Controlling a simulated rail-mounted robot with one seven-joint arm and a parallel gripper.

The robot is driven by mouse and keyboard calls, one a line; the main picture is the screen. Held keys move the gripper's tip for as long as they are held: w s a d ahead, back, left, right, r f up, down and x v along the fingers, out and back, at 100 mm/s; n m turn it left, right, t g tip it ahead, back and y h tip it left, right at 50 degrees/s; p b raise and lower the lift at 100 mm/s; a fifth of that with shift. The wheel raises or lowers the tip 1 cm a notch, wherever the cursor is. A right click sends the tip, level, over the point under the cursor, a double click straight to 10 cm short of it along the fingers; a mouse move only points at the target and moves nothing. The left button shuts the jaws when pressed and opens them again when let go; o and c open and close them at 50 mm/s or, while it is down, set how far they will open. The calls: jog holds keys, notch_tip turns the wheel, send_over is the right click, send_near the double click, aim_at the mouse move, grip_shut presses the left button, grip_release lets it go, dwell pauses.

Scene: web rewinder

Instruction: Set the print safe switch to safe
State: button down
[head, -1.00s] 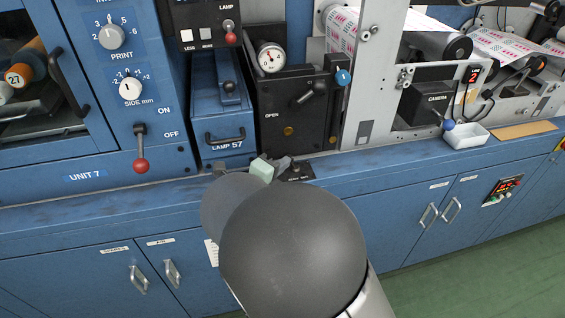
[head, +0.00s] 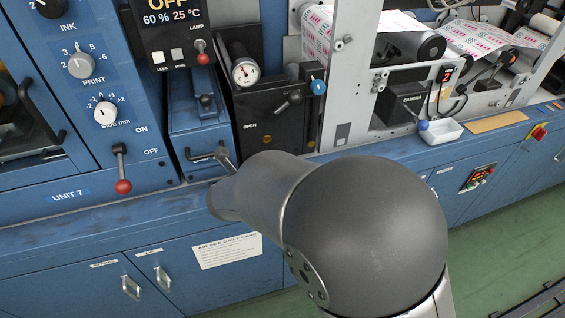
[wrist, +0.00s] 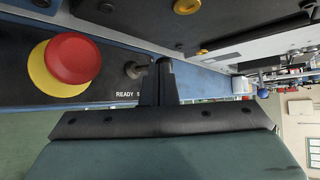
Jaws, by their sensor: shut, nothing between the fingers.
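A small metal toggle switch (wrist: 133,70) stands on a dark panel (wrist: 110,84) in the wrist view. The white label below it reads "READY S", and my finger covers the rest. My gripper (wrist: 164,66) is shut and empty, with its fingers just right of the toggle. I cannot tell whether they touch it or which position it is in. In the head view my arm hides the switch and most of my gripper.
A red mushroom button (wrist: 73,58) on a yellow base sits left of the toggle in the wrist view. A red-knobbed ON/OFF lever (head: 122,170) is further left.

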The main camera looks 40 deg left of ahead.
jog(key=shift+r+p, duration=0.8)
jog(key=shift+s+r, duration=0.1)
jog(key=shift+r, duration=0.05)
jog(key=w+d+r+p+v, duration=0.1)
jog(key=v, duration=1.2)
jog(key=shift+r+p, duration=0.4)
jog(key=shift+r, duration=0.05)
jog(key=shift+d, duration=0.15)
